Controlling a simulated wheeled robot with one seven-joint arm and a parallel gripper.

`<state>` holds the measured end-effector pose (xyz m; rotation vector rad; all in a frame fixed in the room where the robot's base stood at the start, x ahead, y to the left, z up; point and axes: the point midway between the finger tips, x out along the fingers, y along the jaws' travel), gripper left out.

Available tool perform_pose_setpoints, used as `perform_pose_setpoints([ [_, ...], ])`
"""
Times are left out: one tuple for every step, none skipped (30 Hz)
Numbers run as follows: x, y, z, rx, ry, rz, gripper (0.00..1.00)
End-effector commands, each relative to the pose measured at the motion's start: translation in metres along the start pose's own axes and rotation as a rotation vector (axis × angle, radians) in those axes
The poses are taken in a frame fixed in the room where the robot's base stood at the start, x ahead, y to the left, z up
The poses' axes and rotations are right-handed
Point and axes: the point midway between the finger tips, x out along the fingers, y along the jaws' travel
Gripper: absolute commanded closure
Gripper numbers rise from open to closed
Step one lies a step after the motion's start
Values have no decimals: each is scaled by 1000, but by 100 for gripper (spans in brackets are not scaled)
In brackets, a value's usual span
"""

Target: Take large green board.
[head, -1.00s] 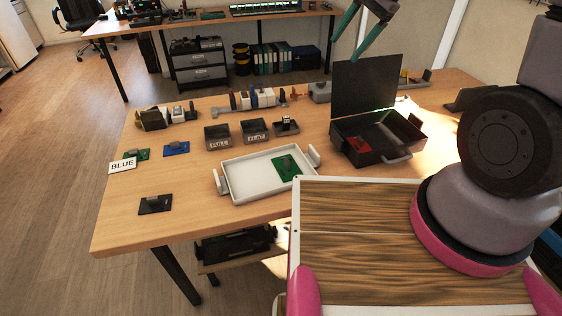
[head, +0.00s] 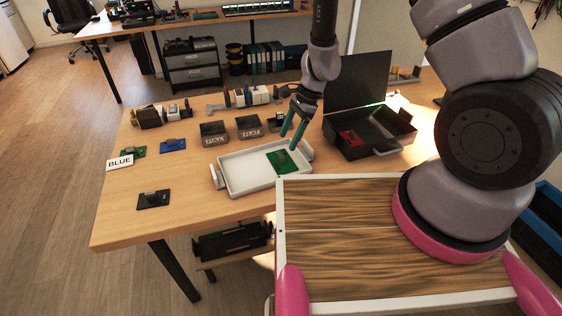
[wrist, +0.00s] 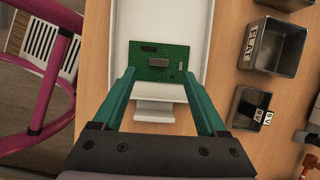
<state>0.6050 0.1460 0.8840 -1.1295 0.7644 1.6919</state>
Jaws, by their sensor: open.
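The large green board (head: 279,163) lies flat in the white tray (head: 238,188), toward the tray's right end. It has a grey block on top and also shows in the wrist view (wrist: 145,72). My gripper (head: 292,142) is open and points down just above the board. In the wrist view my gripper (wrist: 161,77) has its two teal fingers spread, with the board between and just beyond their tips. The gripper holds nothing. A smaller green board (head: 132,152) lies at the table's left by the BLUE label.
A blue board (head: 173,145) and a black board (head: 153,199) lie on the table's left. Labelled bins (head: 249,127) stand behind the tray. An open black case (head: 369,143) with a red board stands to the right. The tray's handles rise at both ends.

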Motion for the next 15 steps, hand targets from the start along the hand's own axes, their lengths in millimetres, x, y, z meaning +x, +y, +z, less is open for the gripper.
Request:
perform_pose_setpoints([
  [6, 1, 0, 1, 0, 2, 25],
  [8, 1, 0, 2, 0, 1, 25],
  [10, 0, 0, 1, 0, 1, 25],
  [11, 1, 0, 0, 1, 1, 25],
  [14, 1, -1, 0, 1, 1, 25],
  [18, 1, -1, 1, 1, 2, 25],
  [22, 2, -1, 1, 1, 3, 25],
  [26, 2, -2, 1, 1, 3, 25],
  [33, 2, -2, 0, 1, 4, 25],
  [38, 3, -2, 1, 1, 4, 25],
  [42, 3, -2, -1, 0, 3, 25],
  [48, 3, -2, 0, 0, 3, 25],
  [52, 2, -2, -1, 0, 3, 25],
  [55, 2, -2, 0, 0, 2, 25],
  [58, 2, -2, 0, 0, 2, 25],
])
